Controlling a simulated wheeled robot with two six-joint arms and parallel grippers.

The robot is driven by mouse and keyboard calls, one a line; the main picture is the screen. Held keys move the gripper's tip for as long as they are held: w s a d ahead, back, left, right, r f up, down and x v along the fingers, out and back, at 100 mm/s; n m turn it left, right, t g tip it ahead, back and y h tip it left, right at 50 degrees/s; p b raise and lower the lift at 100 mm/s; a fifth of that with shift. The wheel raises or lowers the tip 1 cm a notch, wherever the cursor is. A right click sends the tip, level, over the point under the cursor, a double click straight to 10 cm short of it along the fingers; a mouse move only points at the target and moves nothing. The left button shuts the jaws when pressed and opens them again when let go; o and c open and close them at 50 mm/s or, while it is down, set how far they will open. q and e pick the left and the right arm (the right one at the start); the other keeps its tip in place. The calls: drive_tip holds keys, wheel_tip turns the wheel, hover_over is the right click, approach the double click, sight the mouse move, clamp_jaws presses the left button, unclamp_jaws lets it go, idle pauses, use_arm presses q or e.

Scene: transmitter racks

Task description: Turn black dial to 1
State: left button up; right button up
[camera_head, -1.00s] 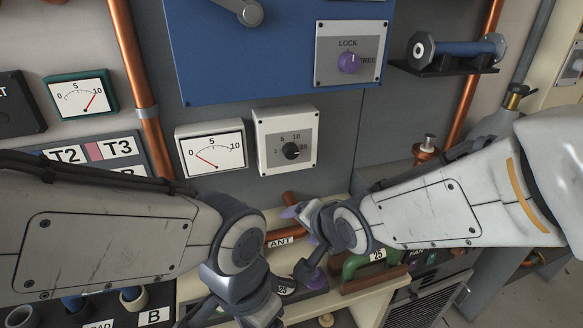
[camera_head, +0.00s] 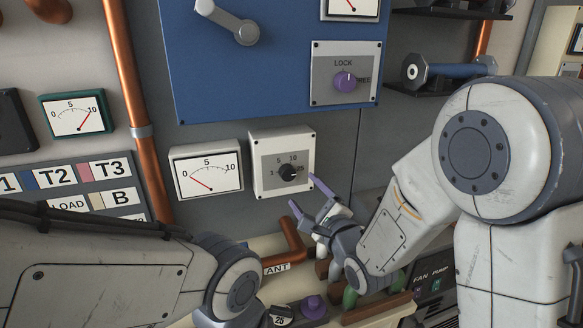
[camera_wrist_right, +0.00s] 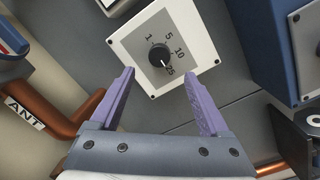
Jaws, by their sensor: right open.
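The black dial (camera_head: 287,173) sits on a white square panel (camera_head: 254,184) with marks 1, 5, 10 and 25. In the right wrist view the dial (camera_wrist_right: 160,57) shows a light pointer line toward 25. My right gripper (camera_head: 304,193) is open and empty, below and right of the dial panel. In the right wrist view its two purple fingers (camera_wrist_right: 159,73) point at the panel, one on each side below the dial, apart from it.
A gauge (camera_head: 207,172) is left of the dial panel. Above is a blue cabinet (camera_head: 215,85) with a purple LOCK knob (camera_head: 345,80). A copper pipe (camera_head: 293,240) near the ANT label and a purple knob (camera_head: 313,306) are below.

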sight(289, 175)
use_arm(q)
wheel_tip(289, 175, up, 3)
drive_tip(key=shift+f+p, duration=0.1)
drive_tip(key=shift+p, duration=0.7)
use_arm(e)
drive_tip(key=x, duration=0.8)
drive_tip(key=shift+a, duration=0.1)
clamp_jaws()
